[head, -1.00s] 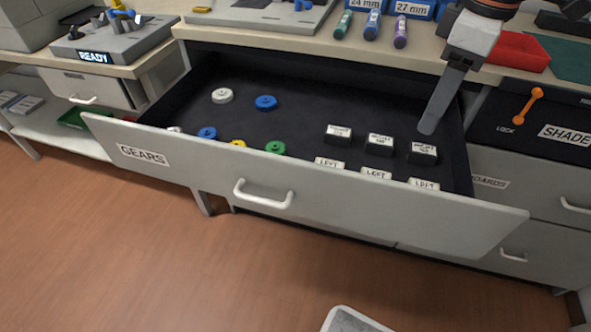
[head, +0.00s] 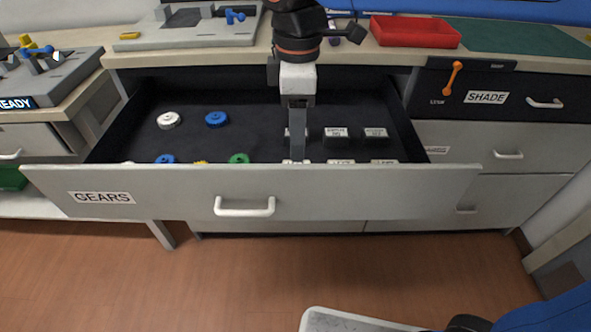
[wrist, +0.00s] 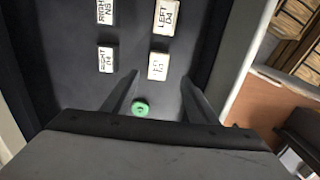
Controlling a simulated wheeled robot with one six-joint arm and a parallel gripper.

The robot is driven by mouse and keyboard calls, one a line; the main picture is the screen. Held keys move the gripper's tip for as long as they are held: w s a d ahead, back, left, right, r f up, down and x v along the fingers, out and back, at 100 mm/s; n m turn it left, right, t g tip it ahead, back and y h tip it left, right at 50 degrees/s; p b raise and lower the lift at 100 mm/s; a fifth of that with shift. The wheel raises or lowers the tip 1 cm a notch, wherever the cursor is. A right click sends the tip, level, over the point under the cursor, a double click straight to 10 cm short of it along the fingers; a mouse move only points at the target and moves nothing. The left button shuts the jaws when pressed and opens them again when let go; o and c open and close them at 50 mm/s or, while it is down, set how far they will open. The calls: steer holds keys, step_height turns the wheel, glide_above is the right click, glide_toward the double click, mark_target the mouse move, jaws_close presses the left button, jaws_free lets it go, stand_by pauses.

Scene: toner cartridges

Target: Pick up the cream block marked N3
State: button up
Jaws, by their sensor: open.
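Several label-topped blocks stand in two rows in the open GEARS drawer (head: 330,190). In the wrist view, the near right block (wrist: 157,66) has a cream top reading LEFT, its second line too blurred to read. Another LEFT block (wrist: 167,15) seems to read D4. On the left are a RIGHT block that looks like N3 (wrist: 107,10) and a RIGHT block that looks like D4 (wrist: 105,60). My gripper (wrist: 160,77) is open and empty, its fingertips around or just above the near LEFT block. In the head view, my gripper (head: 297,158) hides part of the leftmost blocks.
A green gear (head: 239,158), a blue gear (head: 216,119) and a white gear (head: 169,120) lie left of the blocks. The drawer front hides the near row's lower parts. A red tray (head: 415,31) stands on the bench above.

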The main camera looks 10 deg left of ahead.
steer(key=shift+w+a+f, duration=0.1)
steer(key=shift+f, duration=2)
steer(key=shift+w+a+f, duration=0.1)
steer(key=shift+f, duration=2)
steer(key=shift+d, duration=0.1)
steer(key=shift+c, duration=0.7)
steer(key=c, duration=1)
